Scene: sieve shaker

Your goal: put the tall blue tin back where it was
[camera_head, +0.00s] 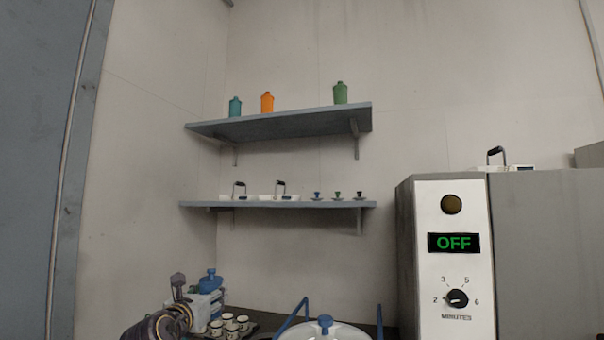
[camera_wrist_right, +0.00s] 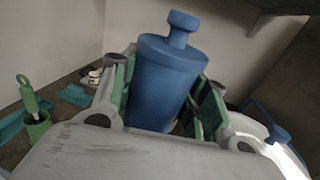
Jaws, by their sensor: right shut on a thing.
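The tall blue tin (camera_wrist_right: 167,80) stands between the fingers of my right gripper (camera_wrist_right: 165,100) in the right wrist view, tilted slightly in the picture. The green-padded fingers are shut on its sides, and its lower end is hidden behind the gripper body. In the head view, the tin's top (camera_head: 210,281) shows at the lower left, above my right gripper (camera_head: 203,301). The upper shelf (camera_head: 290,122) holds a teal tin (camera_head: 235,106), an orange tin (camera_head: 267,102) and a green tin (camera_head: 340,93), with a bare stretch between orange and green. My left gripper is not in view.
The lower shelf (camera_head: 290,204) carries two handled white items and several small knobbed pieces. Small cups (camera_head: 229,326) stand beside my right gripper. A white blue-knobbed lid (camera_head: 345,332) is at the bottom centre. The grey machine (camera_head: 455,280), reading OFF, stands at right.

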